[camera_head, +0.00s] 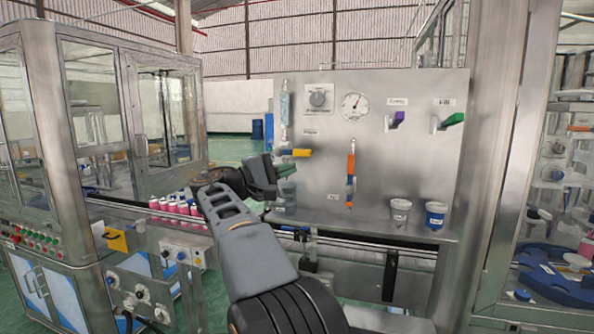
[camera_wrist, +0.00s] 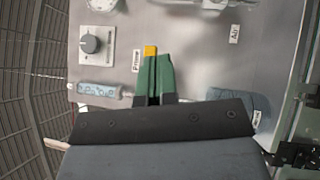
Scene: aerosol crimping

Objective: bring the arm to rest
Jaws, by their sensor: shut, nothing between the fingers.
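My gripper (camera_head: 284,168) is at the end of my arm, in front of the left part of the steel control panel (camera_head: 329,113). Its green fingers (camera_wrist: 153,78) are shut together and empty in the wrist view. A yellow lever handle (camera_head: 301,153) is close by the fingertips in the head view. Its yellow end (camera_wrist: 151,51) shows just beyond the fingertips in the wrist view. I cannot tell whether the fingers touch it. The arm reaches up from the bottom of the head view.
The panel carries a knob (camera_head: 318,98), a gauge (camera_head: 354,107), an orange lever (camera_head: 351,165), a purple handle (camera_head: 398,117) and a green handle (camera_head: 454,119). Two cups (camera_head: 400,213) stand on its ledge. Pink-bodied cans (camera_head: 173,207) stand left of my arm, beside a glazed machine (camera_head: 88,110).

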